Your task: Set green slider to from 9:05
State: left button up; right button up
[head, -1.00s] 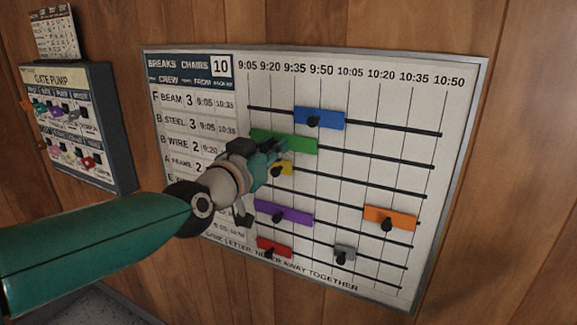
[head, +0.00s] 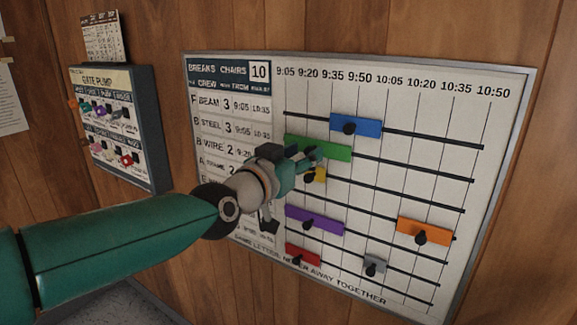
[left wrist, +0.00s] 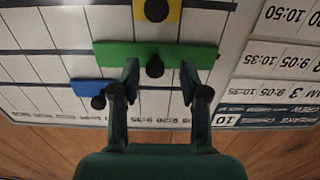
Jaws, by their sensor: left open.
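The green slider (head: 336,153) sits on the second track of the white board, its left end near the 9:05 line. It also shows in the left wrist view (left wrist: 190,56), upside down, with its black knob (left wrist: 155,66) in front of it. My left gripper (head: 312,159) is open at the green slider. In the left wrist view its two fingertips (left wrist: 159,72) stand on either side of the knob, with gaps showing. In the head view the fingers hide the knob and part of the slider. My right gripper is not in view.
The blue slider (head: 356,125) is on the track above; the yellow one (head: 320,175) is just below, partly hidden by my gripper. Purple (head: 318,220), orange (head: 424,232), red (head: 301,255) and grey (head: 376,265) sliders sit lower. A gate pump panel (head: 115,130) hangs left.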

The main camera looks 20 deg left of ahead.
pick_arm(q)
jog(key=s+a, duration=0.2)
jog(key=s, duration=0.9)
jog(key=shift+a, duration=0.1)
